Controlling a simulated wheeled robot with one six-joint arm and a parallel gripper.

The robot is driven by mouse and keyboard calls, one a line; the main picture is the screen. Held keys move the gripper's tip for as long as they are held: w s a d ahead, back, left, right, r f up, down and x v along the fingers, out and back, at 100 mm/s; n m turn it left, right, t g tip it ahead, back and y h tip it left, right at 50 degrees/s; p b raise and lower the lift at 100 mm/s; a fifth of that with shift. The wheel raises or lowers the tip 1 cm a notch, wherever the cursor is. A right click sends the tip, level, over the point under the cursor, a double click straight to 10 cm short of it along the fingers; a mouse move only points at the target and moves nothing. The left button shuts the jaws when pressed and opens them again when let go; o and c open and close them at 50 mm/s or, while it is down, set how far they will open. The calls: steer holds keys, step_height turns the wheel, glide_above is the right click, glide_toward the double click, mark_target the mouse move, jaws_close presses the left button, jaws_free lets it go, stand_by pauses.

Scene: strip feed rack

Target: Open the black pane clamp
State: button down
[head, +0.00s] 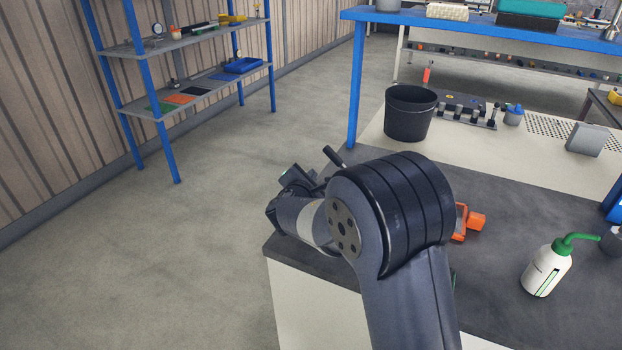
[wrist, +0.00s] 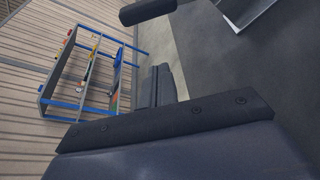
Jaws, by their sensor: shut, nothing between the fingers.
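A short black bar (head: 334,157), which looks like the handle of the black pane clamp, sticks up behind my arm in the head view. The rest of the clamp is hidden by my arm. In the wrist view a dark rounded bar (wrist: 147,11) at the top edge is probably the same handle. My gripper (wrist: 158,84) shows in the wrist view with its two fingers together and nothing between them. It is apart from the bar in that picture. In the head view my wrist covers most of the gripper.
An orange device (head: 468,222) sits partly behind my arm on the dark bench mat (head: 490,270). A white bottle with a green spout (head: 547,268) stands at right. A black bin (head: 409,112) stands farther back. A blue-posted shelf (head: 190,42) stands left; the floor between is clear.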

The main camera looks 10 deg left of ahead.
steer(key=x, duration=0.5)
steer(key=shift+w+d, duration=0.15)
steer(key=shift+w, duration=0.05)
steer(key=r, duration=0.1)
steer(key=s+d+r+p, duration=0.1)
steer(key=shift+d+r, duration=0.25)
steer(key=shift+s+d+r, duration=0.15)
steer(key=shift+d+r, duration=0.15)
steer(key=shift+d, duration=0.05)
steer(key=shift+d+b, duration=0.1)
steer(key=shift+b, duration=0.7)
